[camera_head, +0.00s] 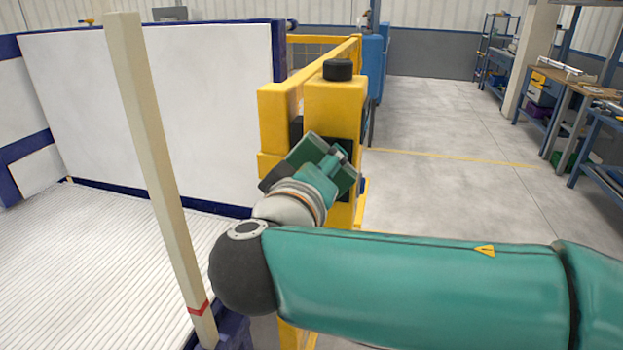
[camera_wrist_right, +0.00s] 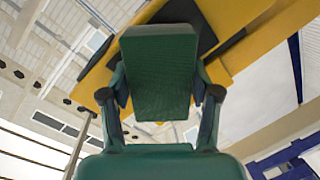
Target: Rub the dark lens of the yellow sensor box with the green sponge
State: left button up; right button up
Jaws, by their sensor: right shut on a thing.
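The yellow sensor box (camera_head: 322,98) stands upright with a black round cap (camera_head: 338,69) on top. Its dark lens (camera_head: 346,150) shows partly behind my right gripper (camera_head: 325,170). In the right wrist view the gripper (camera_wrist_right: 160,93) is shut on the green sponge (camera_wrist_right: 158,65), with a finger on each side. The sponge (camera_head: 306,149) is in front of the box's face, over part of the lens. The dark lens (camera_wrist_right: 186,18) also shows beyond the sponge in the wrist view. I cannot tell whether sponge and lens touch. My left gripper is not in view.
A pale upright post (camera_head: 150,150) with a red band stands left of my right arm. A white panel (camera_head: 180,110) with blue edging and a ribbed white floor lie behind it. A yellow rail (camera_head: 325,52) runs behind the box. Open grey floor lies to the right, before workbenches (camera_head: 565,80).

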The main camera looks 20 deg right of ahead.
aim_at(350, 179)
jog(key=shift+s+d+f+b, duration=0.1)
jog(key=shift+s+d+b, duration=0.35)
jog(key=shift+d, duration=0.25)
jog(key=shift+s+d+b, duration=0.4)
jog(key=shift+d+b, duration=0.05)
jog(key=shift+d, duration=0.2)
jog(key=shift+s+d+b, duration=0.3)
jog(key=shift+s+d, duration=0.1)
jog(key=shift+d, duration=0.1)
jog(key=shift+s+a, duration=0.4)
jog(key=shift+s, duration=0.05)
jog(key=shift+f+b+v, duration=0.2)
jog(key=shift+b+v, duration=0.15)
jog(key=shift+v, duration=0.85)
jog(key=shift+f+b+v, duration=0.2)
jog(key=shift+b+v, duration=0.1)
jog(key=shift+v, duration=0.9)
jog(key=shift+r, duration=0.1)
jog(key=shift+s, duration=0.1)
jog(key=v, duration=0.3)
jog(key=shift+f+b, duration=0.25)
jog(key=shift+b, duration=0.15)
